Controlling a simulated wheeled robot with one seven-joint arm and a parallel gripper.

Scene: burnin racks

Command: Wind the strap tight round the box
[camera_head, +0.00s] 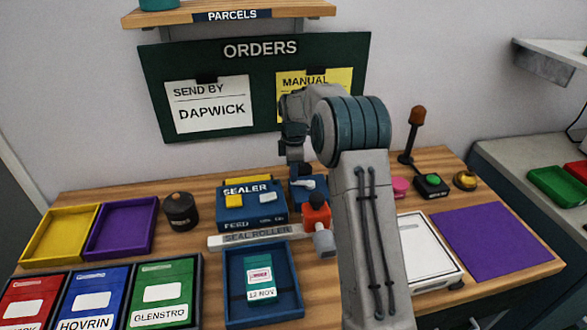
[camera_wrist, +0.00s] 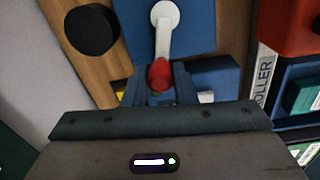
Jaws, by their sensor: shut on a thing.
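My gripper (camera_head: 294,158) points down over a blue block with a pale crank arm (camera_head: 309,184) at the back middle of the bench. In the wrist view the jaws (camera_wrist: 159,82) are shut on the red knob (camera_wrist: 160,73) at the end of this crank arm (camera_wrist: 164,32). The knob is hidden in the head view. A small teal box (camera_head: 260,277) with a white label and "12 NOV" lies in a blue tray (camera_head: 295,307) at the front.
The blue sealer (camera_head: 250,212), the grey seal roller bar (camera_head: 232,240) and a red-topped block (camera_head: 316,210) stand close by. A black roll (camera_head: 180,210) and yellow and purple trays are at left. A white-framed tray (camera_head: 427,250) and purple mat (camera_head: 490,243) are at right.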

